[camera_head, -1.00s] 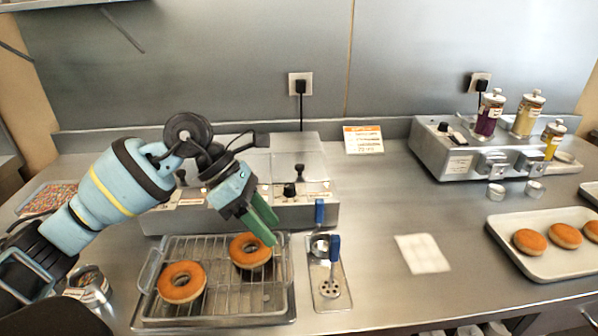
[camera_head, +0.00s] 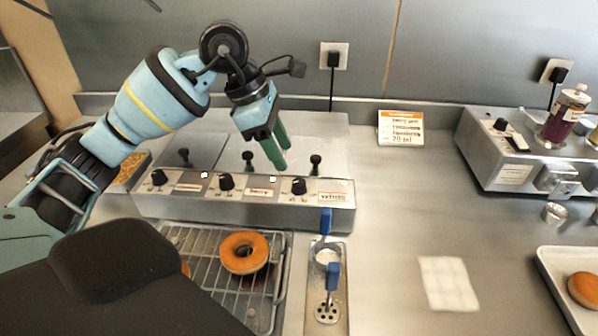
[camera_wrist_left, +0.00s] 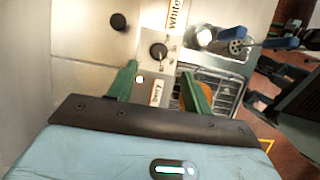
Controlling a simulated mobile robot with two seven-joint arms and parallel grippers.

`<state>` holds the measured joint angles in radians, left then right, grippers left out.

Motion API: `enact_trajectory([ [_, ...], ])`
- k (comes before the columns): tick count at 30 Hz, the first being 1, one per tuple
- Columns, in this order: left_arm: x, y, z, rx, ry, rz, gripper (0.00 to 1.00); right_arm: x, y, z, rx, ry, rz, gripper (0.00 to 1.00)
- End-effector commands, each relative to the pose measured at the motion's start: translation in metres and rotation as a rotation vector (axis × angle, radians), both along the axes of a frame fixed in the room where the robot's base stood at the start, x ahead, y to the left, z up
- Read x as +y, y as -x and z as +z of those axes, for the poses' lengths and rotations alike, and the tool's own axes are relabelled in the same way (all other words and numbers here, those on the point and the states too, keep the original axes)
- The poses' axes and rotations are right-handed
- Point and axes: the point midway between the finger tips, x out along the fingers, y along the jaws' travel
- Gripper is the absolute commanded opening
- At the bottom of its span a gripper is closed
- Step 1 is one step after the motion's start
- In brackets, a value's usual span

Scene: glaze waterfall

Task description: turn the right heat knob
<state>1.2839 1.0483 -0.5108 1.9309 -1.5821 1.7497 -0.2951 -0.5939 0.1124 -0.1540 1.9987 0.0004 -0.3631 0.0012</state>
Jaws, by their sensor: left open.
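The glaze warmer (camera_head: 170,208) is a steel box with a row of black knobs on its front panel. The right heat knob (camera_head: 299,186) sits beside the "white" label. It also shows in the left wrist view (camera_wrist_left: 158,50), just beyond the fingertips. My left gripper (camera_head: 279,158) has green fingers, open and empty, pointing down near the warmer's top front edge, above and slightly left of that knob. In the left wrist view the gripper (camera_wrist_left: 160,72) has the "berry" label between its fingers. Contact with the panel is not visible. My right gripper is not in view.
Black lid knobs (camera_head: 315,159) stick up from the warmer's top. A wire rack (camera_head: 205,255) with a doughnut (camera_head: 243,252) and blue-handled ladles (camera_head: 332,280) stand in front. A second steel unit (camera_head: 480,160) is at right. The counter between is mostly clear.

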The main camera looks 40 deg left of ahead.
Motion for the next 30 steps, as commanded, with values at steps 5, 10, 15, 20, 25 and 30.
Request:
enact_trajectory([
  [5,-0.007,-0.003,-0.021,0.005,0.001,-0.002,0.5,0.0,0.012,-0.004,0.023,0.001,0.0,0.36],
  [10,-0.016,-0.009,-0.044,0.004,0.001,-0.002,0.5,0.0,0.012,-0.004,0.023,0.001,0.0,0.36],
  [15,-0.022,-0.013,-0.061,0.002,0.001,-0.001,0.5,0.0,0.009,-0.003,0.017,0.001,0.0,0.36],
  [20,-0.025,-0.015,-0.069,0.0,0.0,-0.001,0.5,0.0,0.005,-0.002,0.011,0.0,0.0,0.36],
  [25,-0.025,-0.015,-0.07,0.0,0.0,-0.001,0.5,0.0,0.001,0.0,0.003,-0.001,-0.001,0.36],
  [30,-0.025,-0.015,-0.07,0.0,0.0,-0.001,0.39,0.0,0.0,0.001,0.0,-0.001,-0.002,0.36],
])
